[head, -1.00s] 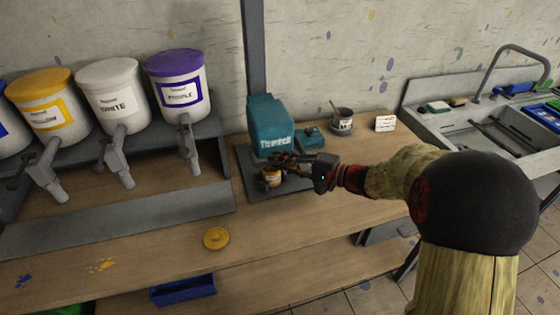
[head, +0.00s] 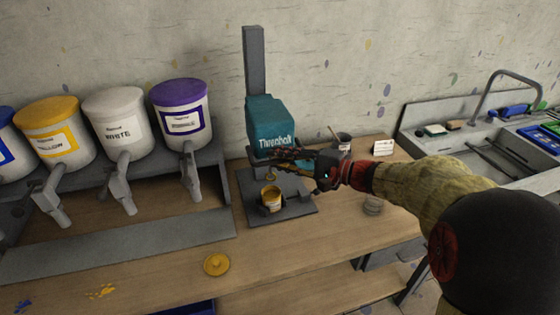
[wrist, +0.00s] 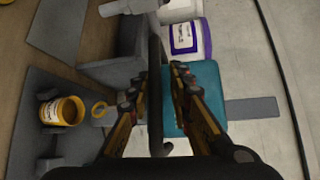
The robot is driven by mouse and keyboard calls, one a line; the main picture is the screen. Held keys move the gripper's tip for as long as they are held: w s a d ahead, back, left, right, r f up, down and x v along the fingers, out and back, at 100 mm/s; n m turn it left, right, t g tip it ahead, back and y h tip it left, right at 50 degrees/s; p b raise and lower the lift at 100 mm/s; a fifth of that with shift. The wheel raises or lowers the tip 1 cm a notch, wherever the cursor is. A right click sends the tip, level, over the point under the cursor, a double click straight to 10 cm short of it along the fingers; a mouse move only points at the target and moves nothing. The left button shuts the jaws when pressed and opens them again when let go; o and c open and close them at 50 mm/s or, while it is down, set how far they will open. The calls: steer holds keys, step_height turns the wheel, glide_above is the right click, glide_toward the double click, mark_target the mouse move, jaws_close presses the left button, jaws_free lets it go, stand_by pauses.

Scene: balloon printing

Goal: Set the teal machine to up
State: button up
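The teal machine (head: 270,125) stands against the wall at a grey column; its head is raised above the dark base plate (head: 300,210). A yellow can (head: 271,199) stands open on that plate, below the head and apart from it. My gripper (head: 290,158) is at the right front of the machine, just below the head. In the wrist view the fingers (wrist: 158,75) are close together on both sides of a dark bar (wrist: 155,115), which looks like the machine's handle. The teal head (wrist: 207,85) is beyond them. The exact finger contact is hard to see.
Paint buckets with spouts, including white (head: 118,125) and purple (head: 180,115), stand to the left. A yellow lid (head: 216,264) lies on the bench front. A dark cup (head: 343,142) and white card (head: 384,147) stand behind my arm. A sink (head: 480,145) is at the right.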

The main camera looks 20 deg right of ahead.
steer(key=shift+o, duration=1.1)
steer(key=shift+f, duration=0.1)
steer(key=v, duration=1.2)
steer(key=s+f+m+g+h, duration=0.2)
steer(key=s+f+g, duration=0.15)
steer(key=f, duration=0.55)
steer(key=s+a+f+n+g+h, duration=0.1)
steer(key=s+f+n+g+h, duration=0.15)
steer(key=s, duration=0.45)
steer(key=s+a+f+n+g+h, duration=0.2)
steer(key=s+g+h, duration=0.15)
steer(key=s, duration=0.35)
steer(key=s+a+r+n+t+h, duration=0.3)
steer(key=s+a+r+n, duration=0.1)
steer(key=r+n, duration=0.3)
steer(key=shift+a+r+n+t+h, duration=0.35)
steer(key=shift+a+r+n+h, duration=0.1)
steer(key=shift+a, duration=0.2)
